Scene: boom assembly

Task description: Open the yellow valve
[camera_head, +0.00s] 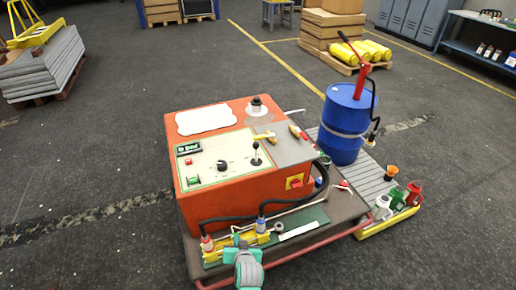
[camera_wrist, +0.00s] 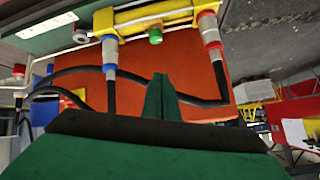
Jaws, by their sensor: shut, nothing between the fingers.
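A yellow valve block (camera_head: 219,251) sits on the front ledge of the orange machine, with a red-collared hose fitting (camera_head: 206,243) and a blue-collared one (camera_head: 261,225) on it. In the wrist view the yellow block (camera_wrist: 140,17) is at the top, with a small green knob (camera_wrist: 155,36) between the red and blue collars. My gripper (camera_head: 240,242) is at the front of the ledge, close to the block. In the wrist view its green fingers (camera_wrist: 162,92) are together and empty, just below the knob. I cannot tell whether they touch the block; my gripper partly hides it in the head view.
The orange machine (camera_head: 235,185) stands behind the ledge, with a black hose (camera_head: 235,220) running across its front. A red rail (camera_head: 300,252) edges the cart. A blue drum (camera_head: 346,125) and several bottles (camera_head: 400,198) stand to the right.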

